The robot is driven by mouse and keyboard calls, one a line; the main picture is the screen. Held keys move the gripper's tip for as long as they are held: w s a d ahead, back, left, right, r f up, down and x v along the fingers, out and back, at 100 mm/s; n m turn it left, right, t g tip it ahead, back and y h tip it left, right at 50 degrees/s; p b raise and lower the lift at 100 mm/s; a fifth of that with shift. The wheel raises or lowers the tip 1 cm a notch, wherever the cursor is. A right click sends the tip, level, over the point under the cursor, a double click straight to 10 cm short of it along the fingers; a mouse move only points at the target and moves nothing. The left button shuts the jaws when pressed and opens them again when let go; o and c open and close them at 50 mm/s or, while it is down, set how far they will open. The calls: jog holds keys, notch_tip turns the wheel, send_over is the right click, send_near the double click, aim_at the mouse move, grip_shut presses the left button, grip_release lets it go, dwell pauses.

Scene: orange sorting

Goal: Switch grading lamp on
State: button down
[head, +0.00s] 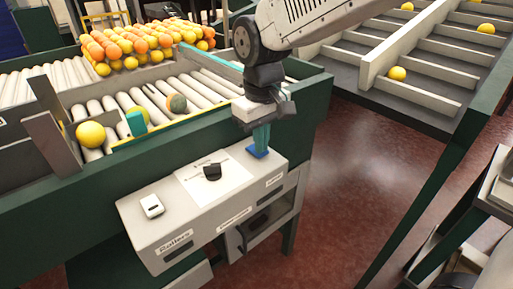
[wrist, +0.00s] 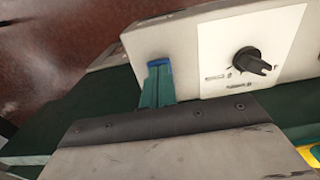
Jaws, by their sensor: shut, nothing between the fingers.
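A pale control box (head: 195,215) is mounted on the side of the green roller table. A white rocker switch (head: 151,205) sits at its left end, above the label "Rollers". A black rotary knob (head: 212,172) stands on a white plate in the middle; it also shows in the wrist view (wrist: 253,62). My gripper (head: 258,152) points down at the box's right end, its teal fingers closed together with blue tips and nothing held. In the wrist view the fingertips (wrist: 158,64) are at the box face, left of the knob. They cover whatever control is there; contact cannot be told.
Rollers (head: 125,100) behind the box carry a yellow fruit (head: 90,134) and a dull greenish one (head: 176,103). A pile of oranges (head: 130,45) lies farther back. A sloped slotted rack (head: 420,60) stands at right, with open red floor (head: 340,190) between.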

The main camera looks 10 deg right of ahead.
jog(key=shift+f, duration=0.2)
jog(key=shift+r, duration=3.5)
jog(key=shift+m+g, duration=0.3)
jog(key=s+d+f, duration=0.2)
jog(key=s, duration=0.1)
jog(key=shift+d, duration=0.25)
jog(key=s+d+f+m+t, duration=0.1)
jog(key=s+d+m, duration=0.5)
jog(key=s+d, duration=1)
jog(key=shift+s+d+t, duration=0.25)
jog(key=shift+d+t, duration=0.25)
jog(key=shift+d, duration=0.65)
